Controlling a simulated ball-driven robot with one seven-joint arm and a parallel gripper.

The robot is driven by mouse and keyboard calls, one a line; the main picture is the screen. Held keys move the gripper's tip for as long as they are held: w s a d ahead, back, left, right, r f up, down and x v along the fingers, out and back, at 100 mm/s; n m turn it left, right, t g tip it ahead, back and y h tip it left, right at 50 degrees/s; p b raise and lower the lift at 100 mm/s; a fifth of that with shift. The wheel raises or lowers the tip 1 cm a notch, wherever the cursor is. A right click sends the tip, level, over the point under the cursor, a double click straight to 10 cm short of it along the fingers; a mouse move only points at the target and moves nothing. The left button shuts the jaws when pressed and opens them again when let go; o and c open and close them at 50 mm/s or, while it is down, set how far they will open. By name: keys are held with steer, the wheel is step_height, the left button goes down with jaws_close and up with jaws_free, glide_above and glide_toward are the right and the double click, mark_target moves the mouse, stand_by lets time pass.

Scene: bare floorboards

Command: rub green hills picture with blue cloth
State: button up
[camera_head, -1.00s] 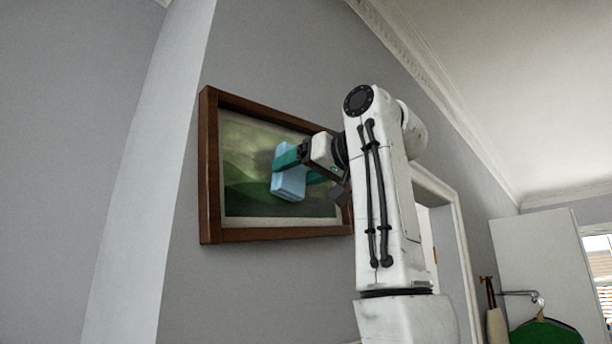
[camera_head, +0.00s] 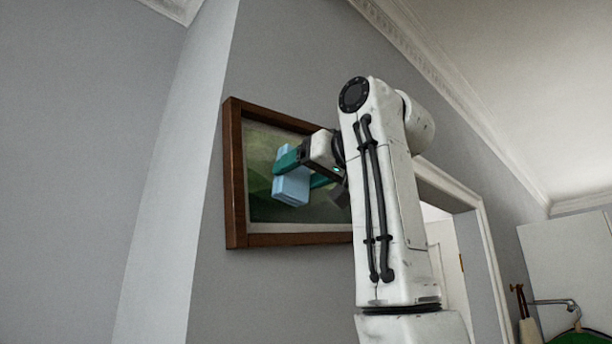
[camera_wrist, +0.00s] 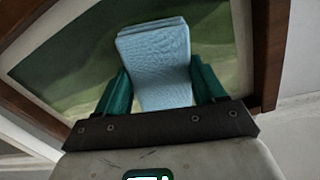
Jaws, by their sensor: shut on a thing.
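The green hills picture (camera_head: 262,213) hangs on the grey wall in a dark brown wooden frame, and my arm hides part of its right side. It also fills much of the wrist view (camera_wrist: 75,70). My gripper (camera_head: 292,172) is in front of the picture, shut on the folded light blue cloth (camera_head: 291,188). In the wrist view the cloth (camera_wrist: 155,60) stands out between the two green fingers of my gripper (camera_wrist: 158,88). The cloth is at or very near the picture's surface; I cannot tell whether it touches.
A white doorway (camera_head: 465,200) opens in the wall to the right of the picture. A white door panel (camera_head: 575,255) with a hook and hanger stands at the far right. A pale wall edge (camera_head: 175,180) runs down left of the picture.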

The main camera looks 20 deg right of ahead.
steer(key=w+d+r+p, duration=0.3)
steer(key=d+p, duration=0.1)
steer(key=d, duration=0.6)
steer(key=shift+r, duration=0.2)
stand_by(2.0)
steer(key=shift+d, duration=0.1)
steer(key=shift+b+v, duration=1.2)
steer(key=shift+v, duration=1.75)
steer(key=shift+s, duration=0.15)
steer(key=shift+b+v, duration=0.5)
steer(key=shift+v, duration=0.85)
